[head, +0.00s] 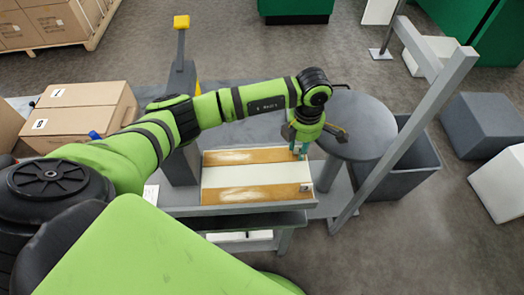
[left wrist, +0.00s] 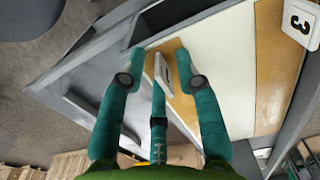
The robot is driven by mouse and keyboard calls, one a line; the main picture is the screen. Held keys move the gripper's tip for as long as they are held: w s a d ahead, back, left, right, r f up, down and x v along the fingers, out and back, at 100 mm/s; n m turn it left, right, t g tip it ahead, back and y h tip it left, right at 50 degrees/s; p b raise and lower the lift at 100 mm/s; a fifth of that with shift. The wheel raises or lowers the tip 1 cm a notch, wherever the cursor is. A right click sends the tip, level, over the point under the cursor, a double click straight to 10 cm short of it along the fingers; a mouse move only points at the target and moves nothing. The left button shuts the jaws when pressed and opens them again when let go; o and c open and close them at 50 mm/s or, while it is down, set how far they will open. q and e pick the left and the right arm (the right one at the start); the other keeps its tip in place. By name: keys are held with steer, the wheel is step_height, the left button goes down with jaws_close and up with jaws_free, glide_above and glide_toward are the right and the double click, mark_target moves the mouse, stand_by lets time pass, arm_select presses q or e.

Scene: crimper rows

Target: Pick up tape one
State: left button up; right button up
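My left gripper (head: 299,150) points down at the far right corner of a board with brown and white strips (head: 255,173). In the left wrist view its teal fingers (left wrist: 158,60) are spread apart. A small pale tile (left wrist: 163,74) lies between the fingertips, with gaps visible at its sides; its face is too oblique to read. My right gripper is not in view.
A round grey table (head: 358,125) and a grey bin (head: 408,178) stand right of the board. A slanted grey post frame (head: 400,140) rises there. Cardboard boxes (head: 85,100) stand at the left. A grey post with a yellow top (head: 181,22) stands behind the arm.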

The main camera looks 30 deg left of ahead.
arm_select(q)
jaws_close()
steer(key=shift+r, duration=0.15)
